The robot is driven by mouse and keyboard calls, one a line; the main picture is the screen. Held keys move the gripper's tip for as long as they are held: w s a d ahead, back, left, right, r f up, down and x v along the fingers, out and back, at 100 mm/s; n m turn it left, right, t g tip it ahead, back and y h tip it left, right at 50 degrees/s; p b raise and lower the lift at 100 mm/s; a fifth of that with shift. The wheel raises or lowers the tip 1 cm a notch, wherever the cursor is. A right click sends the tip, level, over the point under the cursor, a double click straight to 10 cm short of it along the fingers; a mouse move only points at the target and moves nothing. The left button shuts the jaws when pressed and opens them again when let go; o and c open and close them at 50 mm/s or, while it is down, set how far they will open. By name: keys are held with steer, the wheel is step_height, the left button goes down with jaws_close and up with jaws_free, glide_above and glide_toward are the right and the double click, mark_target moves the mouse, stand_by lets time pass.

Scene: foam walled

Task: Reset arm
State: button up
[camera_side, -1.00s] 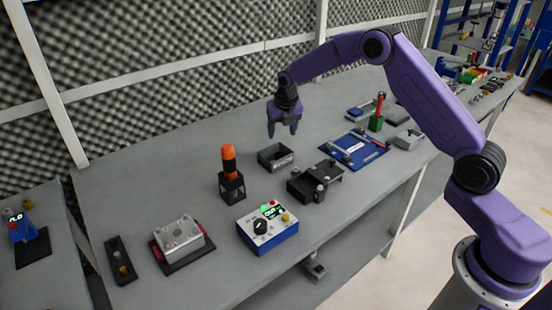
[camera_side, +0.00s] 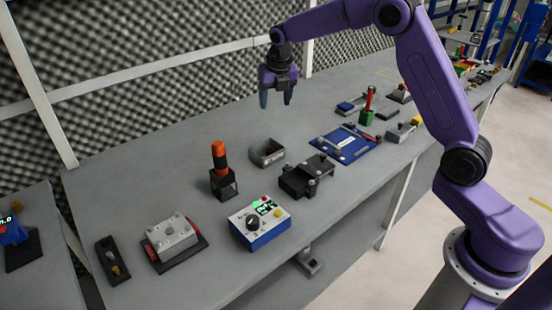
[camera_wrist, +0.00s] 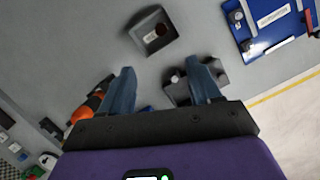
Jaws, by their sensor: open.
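My gripper (camera_side: 276,98) is open and empty, raised above the grey table (camera_side: 150,145) with its blue fingers pointing down. In the side view it hangs above and behind a small grey open box (camera_side: 267,153). In the wrist view the two fingers (camera_wrist: 163,92) are spread apart with nothing between them. The grey box (camera_wrist: 153,30) lies beyond the fingertips there. A black fixture block (camera_wrist: 178,86) shows partly behind the right finger.
An orange-and-black tool stands in a black holder (camera_side: 222,184). A blue-and-white control box (camera_side: 260,224), a silver block on a red-and-black base (camera_side: 173,240), a black fixture (camera_side: 305,177) and a blue board (camera_side: 345,144) stand on the table. A foam wall rises behind.

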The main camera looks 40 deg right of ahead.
steer(key=s+a+r+m, duration=0.1)
steer(key=s+a+m, duration=0.25)
steer(key=s, duration=0.35)
steer(key=s+a+r+m+g+y, duration=0.1)
steer(key=s+a+m, duration=0.1)
steer(key=s+a, duration=0.35)
steer(key=s+a+r+m, duration=0.1)
steer(key=s+a+m, duration=0.15)
steer(key=s, duration=0.65)
steer(key=s+d+f+m, duration=0.1)
steer(key=s+d+m, duration=0.1)
steer(key=s, duration=0.6)
steer(key=s+d+m+g, duration=0.1)
steer(key=s+d+m, duration=0.1)
steer(key=s+m, duration=0.3)
steer(key=s+d+f+m, duration=0.1)
steer(key=s+d+m, duration=0.1)
steer(key=s, duration=0.8)
steer(key=shift+s+d+f+m+g+y, duration=0.3)
steer(key=shift+s+m, duration=0.1)
steer(key=shift+m, duration=0.5)
